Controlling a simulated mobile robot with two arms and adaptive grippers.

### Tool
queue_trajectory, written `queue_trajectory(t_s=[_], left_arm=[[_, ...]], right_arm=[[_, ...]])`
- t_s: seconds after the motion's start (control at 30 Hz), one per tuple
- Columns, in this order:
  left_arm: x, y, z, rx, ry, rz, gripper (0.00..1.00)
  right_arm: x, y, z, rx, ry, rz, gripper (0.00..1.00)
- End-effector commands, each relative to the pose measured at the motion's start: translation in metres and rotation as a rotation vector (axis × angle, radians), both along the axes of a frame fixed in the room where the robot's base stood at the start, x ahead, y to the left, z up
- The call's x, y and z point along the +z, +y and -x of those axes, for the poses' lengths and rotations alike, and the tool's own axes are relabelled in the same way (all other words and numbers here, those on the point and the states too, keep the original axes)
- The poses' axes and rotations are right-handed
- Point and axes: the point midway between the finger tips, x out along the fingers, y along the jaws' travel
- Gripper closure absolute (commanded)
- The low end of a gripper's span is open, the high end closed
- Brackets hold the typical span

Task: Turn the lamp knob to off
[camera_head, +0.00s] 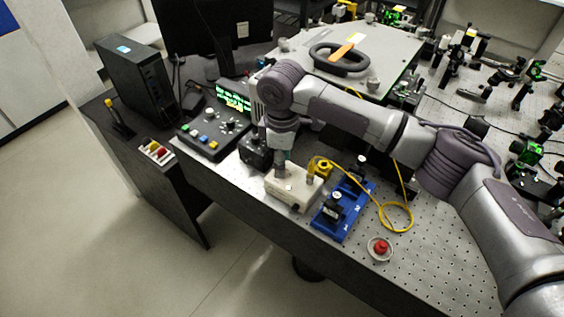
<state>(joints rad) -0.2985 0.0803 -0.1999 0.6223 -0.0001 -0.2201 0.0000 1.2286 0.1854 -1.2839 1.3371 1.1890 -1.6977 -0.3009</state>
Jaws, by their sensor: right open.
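My right arm reaches in from the right and bends down at its wrist. My right gripper (282,160) is small in the view, pointing down at the back edge of a cream-coloured box (291,194). The box has a yellow fitting (320,167) on its right end. A small black box (254,152) stands just left of the gripper. I cannot make out the lamp knob; it may be hidden behind the gripper or wrist. Whether the fingers touch anything is too small to tell. My left gripper is not in view.
A blue holder (333,222) with black mounts stands right of the cream box. A yellow cable (401,228) loops beside it. A red button (380,247) sits near the front edge. A control panel (214,134) with a green-text display (234,98) is at left. Perforated bench (440,265) is clear at front right.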

Motion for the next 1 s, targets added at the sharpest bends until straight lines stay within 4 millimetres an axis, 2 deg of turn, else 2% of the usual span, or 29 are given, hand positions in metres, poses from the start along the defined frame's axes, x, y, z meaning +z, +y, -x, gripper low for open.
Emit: queue_trajectory(t_s=[0.07,0.17,0.5,0.57,0.8,1.0], left_arm=[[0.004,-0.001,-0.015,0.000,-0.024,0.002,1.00],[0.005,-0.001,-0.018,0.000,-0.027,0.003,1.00],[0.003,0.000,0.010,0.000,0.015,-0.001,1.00],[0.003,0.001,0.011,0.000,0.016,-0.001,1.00],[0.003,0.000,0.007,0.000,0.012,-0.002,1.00],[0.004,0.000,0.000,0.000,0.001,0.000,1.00]], right_arm=[[-0.009,0.000,0.000,-0.001,0.002,0.000,0.53],[-0.017,0.000,0.000,-0.001,0.001,-0.001,0.53],[-0.021,0.001,0.000,0.000,0.000,-0.001,0.53],[-0.021,0.001,0.000,0.000,0.000,-0.001,0.61],[-0.021,0.001,0.000,0.000,0.000,-0.001,1.00],[-0.021,0.001,0.000,0.005,0.000,-0.002,1.00]])
